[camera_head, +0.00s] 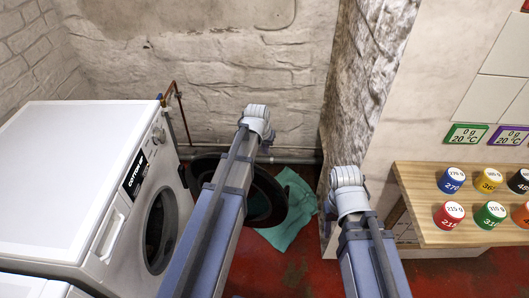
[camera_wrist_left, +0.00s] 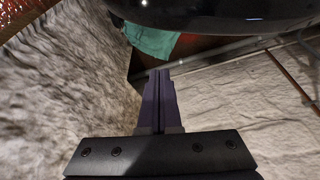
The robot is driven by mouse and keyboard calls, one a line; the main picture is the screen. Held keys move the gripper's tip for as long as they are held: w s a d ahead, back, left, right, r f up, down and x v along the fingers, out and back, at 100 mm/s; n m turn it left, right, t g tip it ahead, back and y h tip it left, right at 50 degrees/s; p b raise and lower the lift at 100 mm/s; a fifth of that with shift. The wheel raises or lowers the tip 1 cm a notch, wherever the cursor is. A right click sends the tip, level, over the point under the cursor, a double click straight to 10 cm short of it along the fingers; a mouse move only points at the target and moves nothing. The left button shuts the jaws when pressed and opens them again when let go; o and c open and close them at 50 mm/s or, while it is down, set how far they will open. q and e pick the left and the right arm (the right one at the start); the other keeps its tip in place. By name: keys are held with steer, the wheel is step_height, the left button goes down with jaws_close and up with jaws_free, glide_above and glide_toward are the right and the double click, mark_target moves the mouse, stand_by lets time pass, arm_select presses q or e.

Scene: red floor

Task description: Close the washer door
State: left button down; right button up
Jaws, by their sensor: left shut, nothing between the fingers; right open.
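The white washer (camera_head: 75,180) stands at the left in the head view, with its round dark opening (camera_head: 160,232) uncovered. Its round black door (camera_head: 268,197) stands open, swung out to the right of the front. My left arm crosses in front of the door and hides part of it. My left gripper (camera_wrist_left: 160,75) shows in the left wrist view, shut and empty. The glossy black door (camera_wrist_left: 225,10) fills the top of that view, apart from the fingertips. In the head view the left gripper is hidden, and only my right arm shows, not its gripper.
A teal cloth (camera_head: 293,212) lies on the red floor beside the door. A pipe runs along the rough white wall behind. A stone pillar (camera_head: 355,90) stands right of centre. A wooden shelf (camera_head: 425,207) with coloured round weights is at the right.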

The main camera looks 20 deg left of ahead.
arm_select(q)
steer(key=b+x, duration=0.7)
steer(key=x, duration=0.1)
steer(key=s, duration=0.2)
steer(key=s+p, duration=0.1)
steer(key=s, duration=0.1)
steer(key=shift+s+r, duration=0.1)
steer(key=shift+r, duration=0.25)
